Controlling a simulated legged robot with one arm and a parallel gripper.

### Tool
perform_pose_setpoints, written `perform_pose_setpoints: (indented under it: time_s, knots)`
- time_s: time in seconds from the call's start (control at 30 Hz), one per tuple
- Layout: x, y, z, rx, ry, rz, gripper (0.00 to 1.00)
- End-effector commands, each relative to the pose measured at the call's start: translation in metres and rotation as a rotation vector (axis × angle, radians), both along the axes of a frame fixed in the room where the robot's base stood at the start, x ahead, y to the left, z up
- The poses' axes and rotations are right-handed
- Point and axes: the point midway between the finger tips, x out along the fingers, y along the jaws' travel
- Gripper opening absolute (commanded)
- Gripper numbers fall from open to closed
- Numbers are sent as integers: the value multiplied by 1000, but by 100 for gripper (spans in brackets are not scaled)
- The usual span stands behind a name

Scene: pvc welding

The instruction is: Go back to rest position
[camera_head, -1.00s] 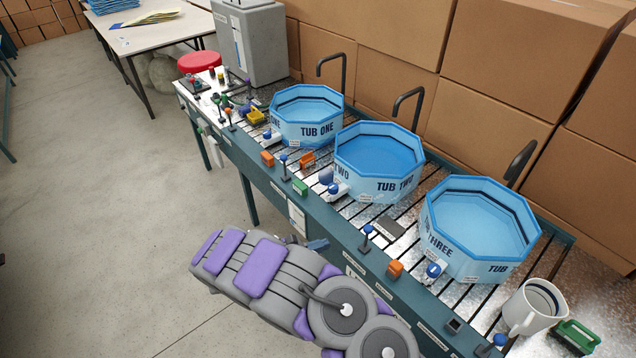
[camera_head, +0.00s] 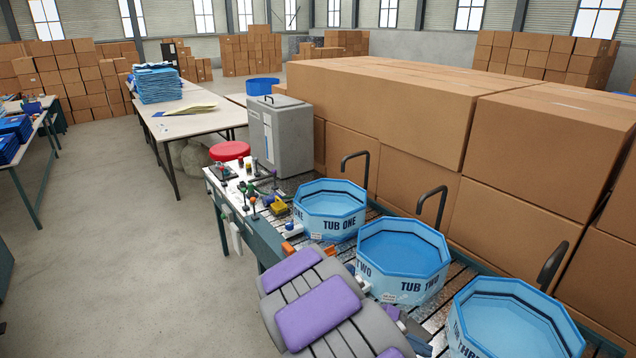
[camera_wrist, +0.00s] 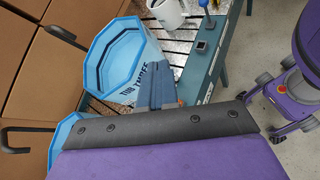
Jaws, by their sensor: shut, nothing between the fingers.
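My gripper shows in the wrist view as two blue-grey fingers (camera_wrist: 157,84) lying together, shut and empty. In that view they overlap the near side of tub three (camera_wrist: 118,62), with no contact that I can make out. In the head view my purple and grey arm crosses the lower middle, in front of the bench, and the fingertips cannot be made out clearly there. Tub one (camera_head: 330,222), tub two (camera_head: 404,284) and tub three (camera_head: 510,330) stand in a row on the slatted bench. Tub three is cut off by the lower edge.
Black taps (camera_head: 432,212) rise behind the tubs, before stacked cardboard boxes (camera_head: 420,105). A white mug (camera_wrist: 166,12) stands past tub three. Open floor (camera_head: 110,240) lies left.

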Motion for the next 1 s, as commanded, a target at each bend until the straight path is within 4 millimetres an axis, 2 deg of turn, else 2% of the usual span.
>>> perform_pose_setpoints:
  time_s: [0.1,0.23,0.4,0.67,1.0]
  knots:
    - [-30,-14,18,71,-74,-117,0]
    - [-65,-23,29,153,-144,-241,0]
    - [-107,-24,41,265,-237,-390,0]
    - [-168,-3,51,440,-365,-597,0]
    - [-234,41,56,684,-506,-822,0]
